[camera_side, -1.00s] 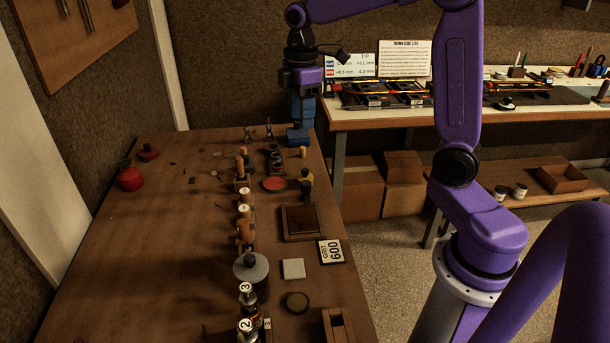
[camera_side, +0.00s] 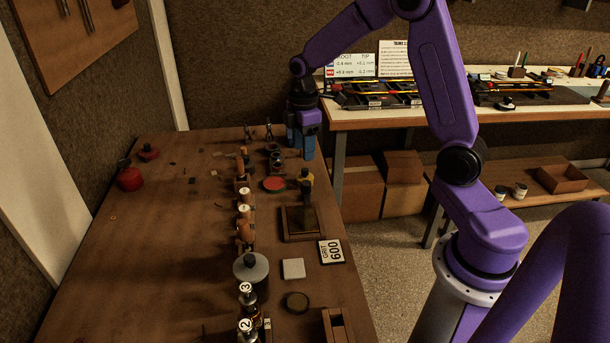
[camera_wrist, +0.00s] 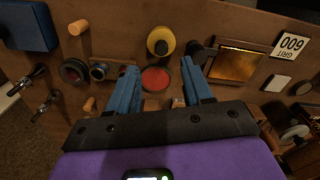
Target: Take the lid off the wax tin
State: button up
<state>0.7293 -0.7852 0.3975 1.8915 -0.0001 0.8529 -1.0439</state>
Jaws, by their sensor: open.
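A low round tin with a red top (camera_side: 274,184) sits on the bench; I take it for the wax tin, though no label is legible. In the wrist view its red top (camera_wrist: 155,79) shows between my two blue fingers, and I cannot make out the lid's edge. My gripper (camera_side: 303,150) is open and empty over the far right part of the bench, beyond the tin in the side view. In the wrist view the fingers of my gripper (camera_wrist: 159,67) are apart on either side of the red top, with no contact visible.
A yellow, dark-topped bottle (camera_wrist: 160,41) and a dark knobbed piece (camera_wrist: 197,50) stand close to the tin. A wooden block with a recessed panel (camera_side: 302,223) and a grit 600 card (camera_side: 330,251) lie nearer the side camera. The bench's left half (camera_side: 140,250) is mostly clear.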

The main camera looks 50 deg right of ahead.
aim_at(305, 169)
jog(key=shift+s+f, duration=0.2)
jog(key=shift+f, duration=2.75)
grip_shut()
